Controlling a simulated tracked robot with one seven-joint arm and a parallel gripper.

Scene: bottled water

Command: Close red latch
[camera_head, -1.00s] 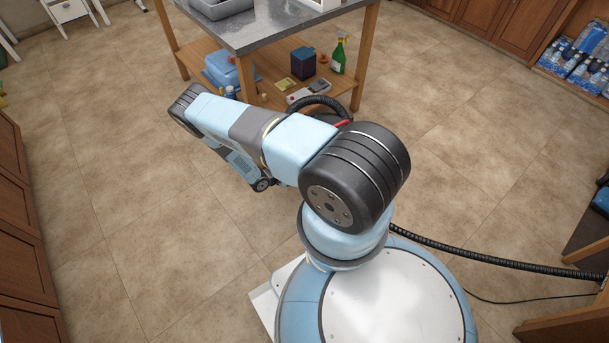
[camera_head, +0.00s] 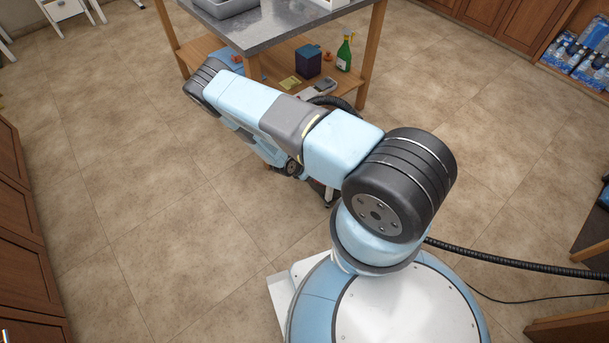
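I cannot make out the red latch in this view. My arm (camera_head: 345,142) reaches from my round base up and left across the middle, and its far end folds back underneath. My gripper cannot be made out; the arm seems to cover it. A black ribbed hose (camera_head: 338,103) curves out behind the arm, and what it joins there is hidden.
A metal-topped wooden table (camera_head: 290,32) stands beyond the arm. Its lower shelf holds a dark blue box (camera_head: 308,61) and a green bottle (camera_head: 344,53). Packs of bottled water (camera_head: 585,58) sit at the upper right. A hose (camera_head: 510,262) runs right. Tiled floor is clear at left.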

